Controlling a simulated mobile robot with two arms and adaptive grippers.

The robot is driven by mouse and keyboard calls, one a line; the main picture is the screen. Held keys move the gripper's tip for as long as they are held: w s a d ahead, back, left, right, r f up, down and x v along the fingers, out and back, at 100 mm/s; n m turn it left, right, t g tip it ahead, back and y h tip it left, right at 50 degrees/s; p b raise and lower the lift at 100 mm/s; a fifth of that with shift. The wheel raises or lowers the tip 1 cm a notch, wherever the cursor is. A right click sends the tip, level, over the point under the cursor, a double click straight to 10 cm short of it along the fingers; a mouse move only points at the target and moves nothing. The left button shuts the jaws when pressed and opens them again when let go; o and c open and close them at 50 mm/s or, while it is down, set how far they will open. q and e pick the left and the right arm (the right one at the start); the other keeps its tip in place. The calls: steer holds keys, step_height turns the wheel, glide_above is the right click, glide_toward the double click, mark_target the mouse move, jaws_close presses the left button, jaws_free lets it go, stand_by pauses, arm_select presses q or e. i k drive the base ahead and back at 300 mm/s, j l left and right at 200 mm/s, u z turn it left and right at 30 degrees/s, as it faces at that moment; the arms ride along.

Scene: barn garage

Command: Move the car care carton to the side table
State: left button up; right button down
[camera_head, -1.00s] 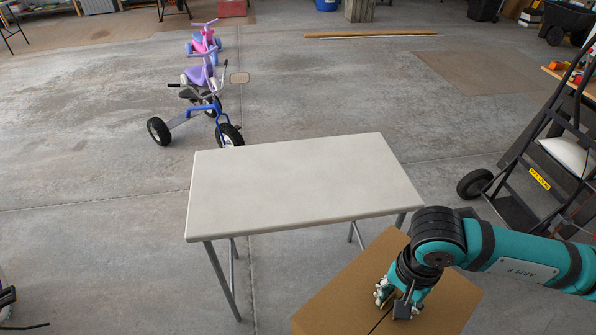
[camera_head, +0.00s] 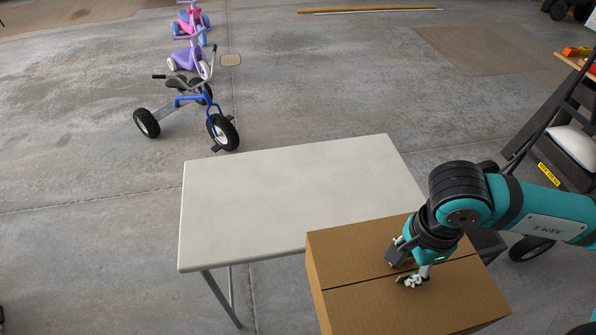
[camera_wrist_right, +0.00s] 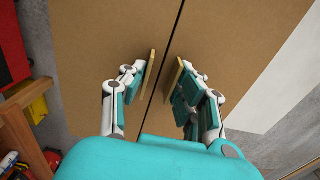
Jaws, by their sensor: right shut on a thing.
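The car care carton (camera_head: 395,295) is a brown cardboard box with a dark seam across its top. In the head view it is at the lower right, overlapping the near right corner of the side table. The side table (camera_head: 285,195) has a bare off-white top and grey metal legs. My right gripper (camera_head: 405,272) is shut on the carton's top at the seam. In the right wrist view its fingers (camera_wrist_right: 165,80) stand on both sides of the seam on the carton (camera_wrist_right: 215,35). The carton's underside is hidden, so I cannot tell whether it touches the table. My left gripper is not in view.
The concrete floor left of the table is clear.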

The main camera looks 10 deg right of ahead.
mark_target(302, 189)
steer(key=i, duration=0.9)
